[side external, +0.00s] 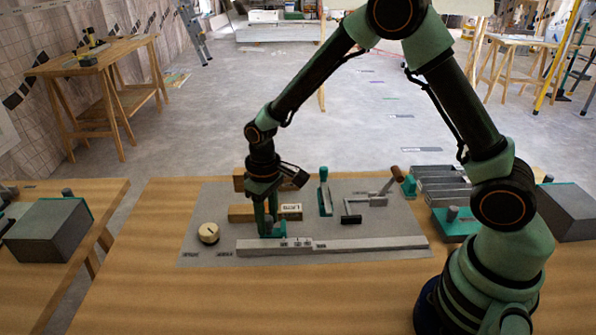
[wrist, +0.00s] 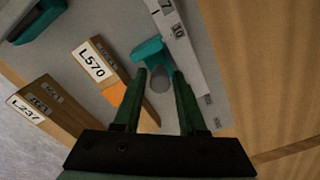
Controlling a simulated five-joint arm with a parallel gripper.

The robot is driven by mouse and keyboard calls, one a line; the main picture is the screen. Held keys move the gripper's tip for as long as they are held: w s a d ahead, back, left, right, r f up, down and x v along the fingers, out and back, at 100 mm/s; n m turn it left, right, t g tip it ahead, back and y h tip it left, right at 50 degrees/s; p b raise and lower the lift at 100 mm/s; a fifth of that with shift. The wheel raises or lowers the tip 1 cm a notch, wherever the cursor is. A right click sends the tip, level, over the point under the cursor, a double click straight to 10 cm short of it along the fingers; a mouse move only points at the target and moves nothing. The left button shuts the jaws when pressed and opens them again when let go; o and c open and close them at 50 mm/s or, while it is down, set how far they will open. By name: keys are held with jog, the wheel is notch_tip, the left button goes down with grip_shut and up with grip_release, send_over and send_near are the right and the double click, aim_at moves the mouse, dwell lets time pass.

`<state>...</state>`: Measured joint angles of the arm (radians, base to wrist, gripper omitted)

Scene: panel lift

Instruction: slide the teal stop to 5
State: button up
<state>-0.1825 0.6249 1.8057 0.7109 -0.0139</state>
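The teal stop (side external: 274,234) sits at the left part of the long pale rail (side external: 350,244) on the grey panel. A round grey knob (wrist: 160,79) shows between my fingers. My gripper (side external: 268,218) is down at the stop; in the wrist view my gripper (wrist: 161,74) has its fingers apart, with small gaps on both sides of the knob. The stop's exact reading cannot be told.
A wooden block labelled L570 (wrist: 108,75) stands close beside my left finger, with another labelled block (wrist: 45,105) farther left. A cream round dial (side external: 208,233), an upright teal lever (side external: 324,190) and a crank handle (side external: 385,190) stand on the panel (side external: 200,258).

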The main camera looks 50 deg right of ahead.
grip_shut()
jog(key=shift+r, duration=0.1)
dwell(1.1)
